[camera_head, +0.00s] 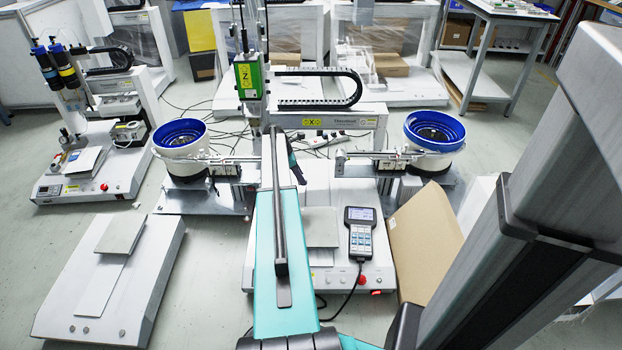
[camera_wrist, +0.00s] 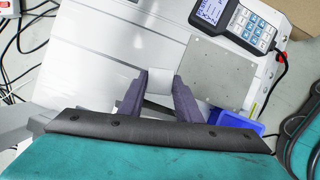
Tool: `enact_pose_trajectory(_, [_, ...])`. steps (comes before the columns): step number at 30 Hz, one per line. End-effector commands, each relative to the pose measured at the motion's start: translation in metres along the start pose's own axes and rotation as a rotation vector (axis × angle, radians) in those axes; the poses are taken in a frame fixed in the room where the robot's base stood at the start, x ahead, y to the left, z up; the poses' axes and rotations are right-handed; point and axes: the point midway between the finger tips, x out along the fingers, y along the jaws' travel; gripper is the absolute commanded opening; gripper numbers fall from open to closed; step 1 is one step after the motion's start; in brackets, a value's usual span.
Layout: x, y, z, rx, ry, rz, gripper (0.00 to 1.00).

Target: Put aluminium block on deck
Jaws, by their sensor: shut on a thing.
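In the wrist view, my gripper (camera_wrist: 160,80) has two purple fingers closed on a small pale grey block (camera_wrist: 159,84), which I take to be the aluminium block. The block shows between the fingertips, its lower part hidden by the fingers. Behind it lies the white deck (camera_wrist: 122,62) of the machine, with a grey square plate (camera_wrist: 220,72) to the right of the block. I cannot tell how high the block is above the deck. In the head view, the deck and plate (camera_head: 321,228) are partly hidden by my teal arm, and the block is not visible.
A handheld control pendant (camera_head: 361,232) with a cable lies on the deck's right side, near a red button (camera_head: 361,281). Blue bowl feeders (camera_head: 435,130) (camera_head: 180,134) flank the gantry. A cardboard sheet (camera_head: 424,240) leans at the right.

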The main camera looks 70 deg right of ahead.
Motion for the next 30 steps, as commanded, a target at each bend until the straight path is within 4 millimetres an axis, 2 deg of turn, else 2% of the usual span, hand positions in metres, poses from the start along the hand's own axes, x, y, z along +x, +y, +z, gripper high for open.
enact_pose_trajectory(1, [-0.026, 0.000, -0.008, -0.008, 0.001, 0.005, 0.07])
enact_pose_trajectory(3, [-0.050, 0.001, -0.021, -0.013, 0.002, 0.009, 0.07])
enact_pose_trajectory(17, [-0.203, -0.013, -0.108, -0.055, 0.009, 0.027, 0.07])
enact_pose_trajectory(30, [-0.346, -0.049, -0.185, -0.097, 0.014, 0.045, 0.07])
